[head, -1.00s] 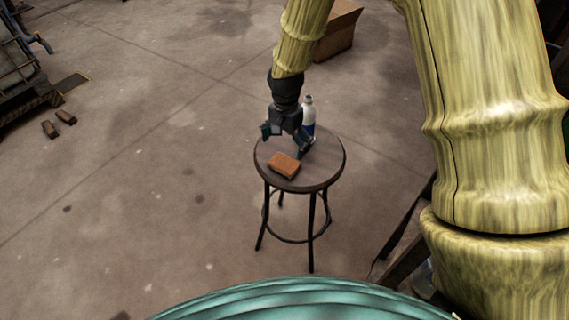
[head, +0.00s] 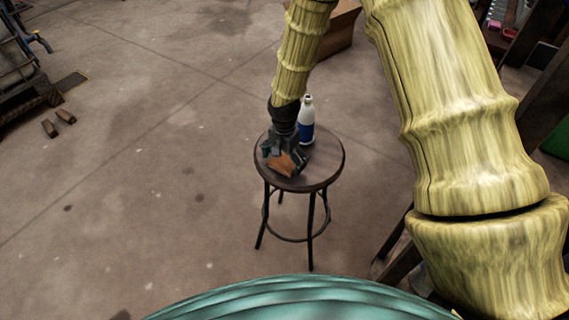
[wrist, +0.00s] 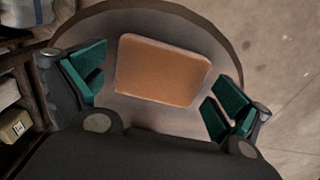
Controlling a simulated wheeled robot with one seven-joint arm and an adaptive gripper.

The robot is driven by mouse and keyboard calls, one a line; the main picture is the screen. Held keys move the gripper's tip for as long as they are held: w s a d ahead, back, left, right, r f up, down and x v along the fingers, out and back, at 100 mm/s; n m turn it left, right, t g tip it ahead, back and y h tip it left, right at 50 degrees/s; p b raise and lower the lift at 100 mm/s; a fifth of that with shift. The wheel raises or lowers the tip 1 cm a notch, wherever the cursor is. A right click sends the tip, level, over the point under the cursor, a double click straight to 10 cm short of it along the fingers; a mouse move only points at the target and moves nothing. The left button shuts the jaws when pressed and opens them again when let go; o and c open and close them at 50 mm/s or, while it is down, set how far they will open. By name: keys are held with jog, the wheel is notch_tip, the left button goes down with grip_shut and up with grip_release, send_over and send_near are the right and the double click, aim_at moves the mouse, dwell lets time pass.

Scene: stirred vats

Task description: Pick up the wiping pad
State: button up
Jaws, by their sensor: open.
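The wiping pad (head: 284,165) is an orange-brown block lying flat on the round dark seat of a stool (head: 327,173). In the wrist view the wiping pad (wrist: 162,70) lies between and slightly beyond my two green-padded fingers, with a gap on each side. My gripper (head: 286,156) is low over the stool top and partly hides the pad in the head view. In the wrist view my gripper (wrist: 160,95) is open and empty.
A white bottle with a blue label (head: 306,120) stands on the stool just behind my gripper, to the right. A cardboard box (head: 338,30) is on the floor behind. Floor around the stool is clear.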

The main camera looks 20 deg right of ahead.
aim_at(284, 163)
jog(key=c, duration=0.9)
jog(key=shift+r, duration=0.45)
notch_tip(284, 163, up, 3)
jog(key=shift+s+f+b, duration=0.15)
jog(key=shift+f+b, duration=0.05)
jog(key=shift+b, duration=0.1)
jog(key=s+a, duration=0.1)
jog(key=s, duration=0.4)
jog(key=s+a+r+b, duration=0.1)
jog(key=s, duration=0.4)
jog(key=s+a, duration=0.1)
jog(key=s, duration=0.4)
jog(key=shift+s+a+r, duration=0.1)
jog(key=shift+a+r, duration=0.1)
jog(key=shift+a, duration=0.1)
